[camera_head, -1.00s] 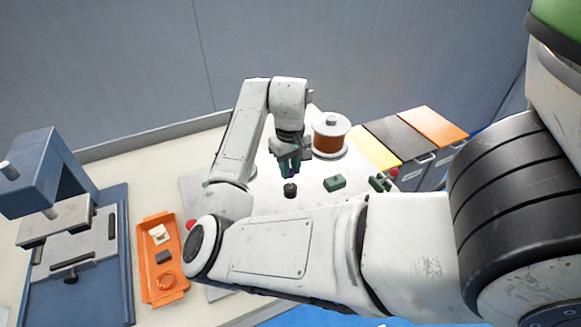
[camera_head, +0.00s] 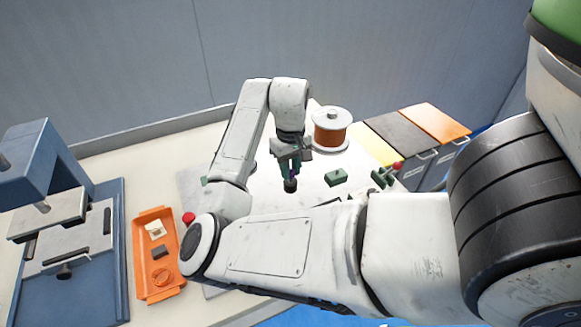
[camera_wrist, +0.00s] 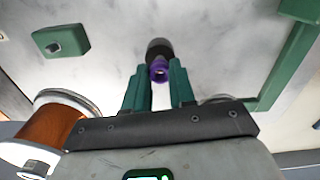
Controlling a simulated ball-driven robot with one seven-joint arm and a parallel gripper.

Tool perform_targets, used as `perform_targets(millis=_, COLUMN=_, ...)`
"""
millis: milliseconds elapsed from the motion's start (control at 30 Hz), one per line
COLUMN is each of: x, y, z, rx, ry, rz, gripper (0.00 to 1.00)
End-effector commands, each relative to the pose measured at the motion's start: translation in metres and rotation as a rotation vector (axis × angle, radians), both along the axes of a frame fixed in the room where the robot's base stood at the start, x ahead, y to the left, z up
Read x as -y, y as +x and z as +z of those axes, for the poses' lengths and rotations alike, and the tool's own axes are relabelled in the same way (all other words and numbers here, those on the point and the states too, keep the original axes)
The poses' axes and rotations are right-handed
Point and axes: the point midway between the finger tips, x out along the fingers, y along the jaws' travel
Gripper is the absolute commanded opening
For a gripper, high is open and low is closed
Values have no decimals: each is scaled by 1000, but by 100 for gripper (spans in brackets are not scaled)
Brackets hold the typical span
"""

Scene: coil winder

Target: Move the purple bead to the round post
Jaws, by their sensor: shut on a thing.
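The purple bead (camera_wrist: 158,71) shows in the wrist view between the tips of my gripper (camera_wrist: 159,68), which is shut on it. A short dark round post (camera_wrist: 158,46) is directly beyond the bead and overlaps it in this view. I cannot tell whether the bead touches the post. In the head view my gripper (camera_head: 289,168) points down with its fingertips right at the top of the dark round post (camera_head: 290,186). The bead cannot be made out in the head view.
A copper wire spool (camera_head: 330,130) and a green block (camera_head: 335,178) are to the right. Yellow, dark and orange bins (camera_head: 418,133) stand farther right. A blue press (camera_head: 60,215) and an orange tray (camera_head: 143,237) with small parts are at left.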

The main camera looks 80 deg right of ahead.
Motion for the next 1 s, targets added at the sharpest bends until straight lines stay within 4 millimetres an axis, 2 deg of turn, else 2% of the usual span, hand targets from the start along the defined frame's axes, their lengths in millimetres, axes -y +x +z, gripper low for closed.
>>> perform_targets(millis=733, x=0, y=0, z=-20, rx=0, ry=0, rz=1, gripper=0)
perform_targets(millis=767, x=0, y=0, z=-20, rx=0, ry=0, rz=1, gripper=26)
perform_targets(millis=1000, x=0, y=0, z=-20, rx=0, ry=0, rz=0, gripper=48)
